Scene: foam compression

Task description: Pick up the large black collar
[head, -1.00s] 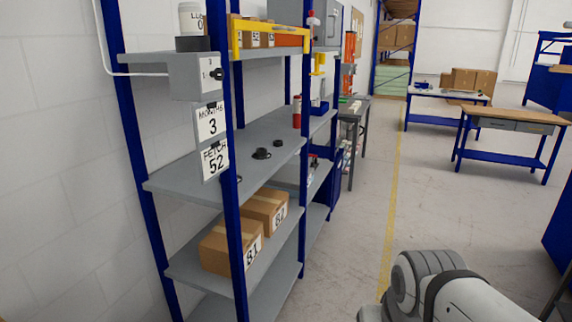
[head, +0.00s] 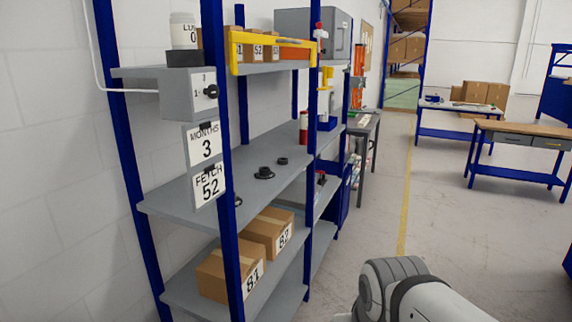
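A large black collar (head: 264,174) with a wide flange and a raised hub lies on the grey middle shelf (head: 185,200). A smaller black ring (head: 282,161) lies behind it and to the right. Another small black piece (head: 238,201) is partly hidden by the blue front post. My gripper is not in view; only part of my arm shows at the bottom right, apart from the shelves.
Blue posts (head: 232,250) stand in front of the shelf. Cartons (head: 231,274) marked 81 and 82 sit on the shelf below. A grey box with a black knob (head: 188,94) and hanging signs (head: 204,145) are at the left. The floor (head: 420,220) to the right is open.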

